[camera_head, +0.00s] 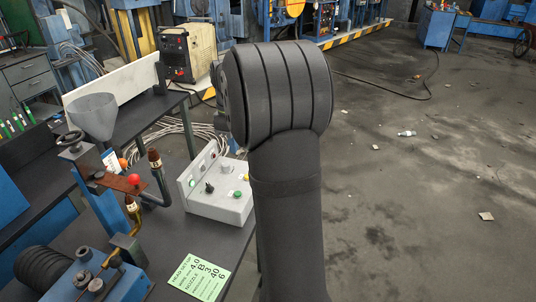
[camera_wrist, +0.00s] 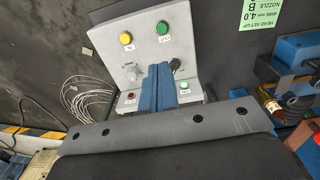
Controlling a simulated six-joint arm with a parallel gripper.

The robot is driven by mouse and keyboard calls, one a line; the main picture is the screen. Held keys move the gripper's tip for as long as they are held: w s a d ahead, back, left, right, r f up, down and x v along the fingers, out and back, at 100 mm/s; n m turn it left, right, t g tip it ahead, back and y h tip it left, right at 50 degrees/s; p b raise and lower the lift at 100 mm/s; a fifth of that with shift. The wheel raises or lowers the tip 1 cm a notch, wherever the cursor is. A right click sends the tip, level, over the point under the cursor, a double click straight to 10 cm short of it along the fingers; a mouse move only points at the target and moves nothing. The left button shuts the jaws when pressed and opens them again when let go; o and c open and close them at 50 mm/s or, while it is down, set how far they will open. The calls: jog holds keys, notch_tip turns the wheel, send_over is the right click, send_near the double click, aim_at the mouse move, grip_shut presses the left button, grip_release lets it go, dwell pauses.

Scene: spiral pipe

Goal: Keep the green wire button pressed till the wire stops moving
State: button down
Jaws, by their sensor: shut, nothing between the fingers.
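A light grey control box (camera_wrist: 150,50) fills the upper middle of the wrist view; it also stands on the dark table in the head view (camera_head: 205,208). One green button (camera_wrist: 162,27) is at its upper right in the wrist view. The wire is not clearly identifiable.
The box also has a yellow button (camera_wrist: 125,38), a red button (camera_wrist: 131,97), a grey knob (camera_wrist: 132,73) and a black switch (camera_wrist: 176,62). A green note (camera_head: 200,277) lies on the table. A funnel (camera_head: 93,115) and pipe fixtures stand left of the box.

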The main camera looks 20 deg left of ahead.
aim_at(236, 195)
notch_tip(236, 195, down, 7)
jog(key=s+n+t+y, duration=0.1)
jog(key=n+t, duration=0.8)
jog(key=n, duration=0.1)
jog(key=shift+s+a+f, duration=0.1)
jog(key=shift+f, duration=4.25)
jog(key=shift+f, duration=0.1)
jog(key=shift+f, duration=0.35)
jog(key=shift+f, duration=0.4)
dwell(1.5)
